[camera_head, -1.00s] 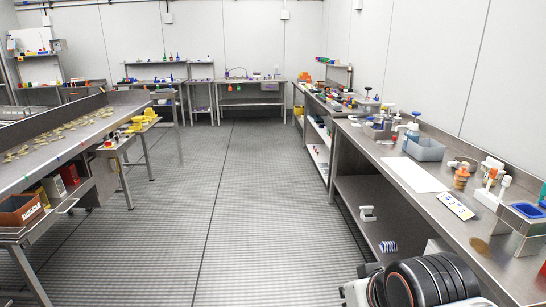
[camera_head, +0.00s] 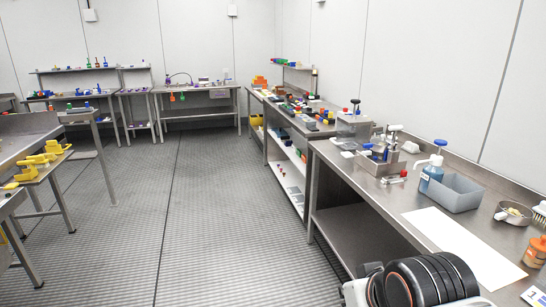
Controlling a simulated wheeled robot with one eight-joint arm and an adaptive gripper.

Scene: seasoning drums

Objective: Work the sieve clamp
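I cannot pick out the sieve clamp for certain. A steel fixture (camera_head: 382,166) with upright parts, pale knobs and a blue piece stands on the right bench (camera_head: 395,197); it may be the clamp, but it is too small to tell. A small round metal pan (camera_head: 514,213) with yellowish contents and a brush-like piece sits farther right on that bench; I cannot tell if it is a sieve. My gripper is not in view; only a black ribbed part of my own body shows at the bottom.
A blue bottle (camera_head: 431,176), a grey bin (camera_head: 456,192), a white sheet (camera_head: 462,246) and an orange-brown jar (camera_head: 535,252) are on the right bench. Yellow parts (camera_head: 36,165) lie on a left table. The floor (camera_head: 165,220) between the benches is clear.

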